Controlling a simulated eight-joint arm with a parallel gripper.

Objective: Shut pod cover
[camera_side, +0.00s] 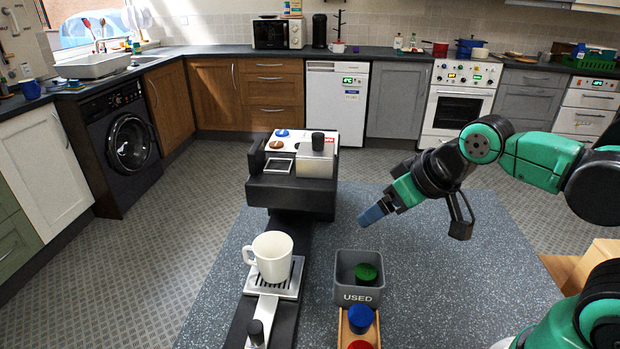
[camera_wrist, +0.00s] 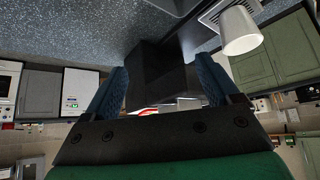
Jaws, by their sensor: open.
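The coffee machine (camera_side: 290,195) is a dark block with a light top, standing on the speckled worktop. On its top are a silver block with a black knob (camera_side: 317,144) and a dark square recess in a silver frame (camera_side: 279,166). I cannot tell for sure which part is the pod cover or how far it stands open. My gripper (camera_side: 372,214) has blue fingers and is to the right of the machine, apart from it, pointing down-left. In the wrist view my gripper (camera_wrist: 160,75) is open and empty, with the machine's dark body (camera_wrist: 155,65) beyond the fingers.
A white mug (camera_side: 271,256) stands on the drip tray (camera_side: 284,289) in front of the machine; the mug also shows in the wrist view (camera_wrist: 240,32). A grey USED bin (camera_side: 358,296) holds a green pod (camera_side: 366,273). Blue (camera_side: 360,318) and red pods sit in a wooden holder.

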